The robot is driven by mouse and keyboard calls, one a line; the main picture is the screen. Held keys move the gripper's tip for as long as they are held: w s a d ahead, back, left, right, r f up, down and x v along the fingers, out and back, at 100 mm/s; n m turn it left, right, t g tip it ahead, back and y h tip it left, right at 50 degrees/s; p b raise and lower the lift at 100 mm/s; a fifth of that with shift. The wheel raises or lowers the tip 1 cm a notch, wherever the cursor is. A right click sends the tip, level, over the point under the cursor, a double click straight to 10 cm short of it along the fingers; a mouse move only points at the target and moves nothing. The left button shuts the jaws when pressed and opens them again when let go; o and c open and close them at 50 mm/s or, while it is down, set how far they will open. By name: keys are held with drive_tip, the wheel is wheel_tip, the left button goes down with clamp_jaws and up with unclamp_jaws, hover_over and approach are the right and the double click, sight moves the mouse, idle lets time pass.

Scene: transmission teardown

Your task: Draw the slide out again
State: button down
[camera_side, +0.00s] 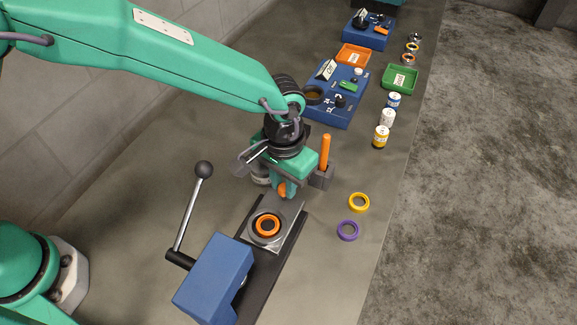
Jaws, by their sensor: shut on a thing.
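The slide (291,222) is a flat grey plate on a dark base, in front of a blue press. An orange ring (267,226) sits in the round seat on the slide, and its middle looks dark. My gripper (282,190) is at the far end of the slide, shut on its orange knob. The jaws partly hide the knob. The slide's near end reaches close to the blue press head (213,278); whether any of it lies under the head I cannot tell.
The press lever (190,212) with its black ball stands up at left. A holder with an orange-handled tool (325,153) stands just right of my gripper. Yellow (359,202) and purple (348,231) rings lie at right.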

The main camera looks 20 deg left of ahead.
drive_tip(key=shift+w+r, duration=0.1)
drive_tip(key=shift+w, duration=0.25)
drive_tip(key=c, duration=1.6)
unclamp_jaws()
drive_tip(key=o, duration=0.3)
drive_tip(key=shift+o, duration=0.2)
drive_tip(key=shift+s, duration=0.1)
drive_tip(key=shift+r, duration=3.85)
drive_tip(key=shift+a, duration=0.1)
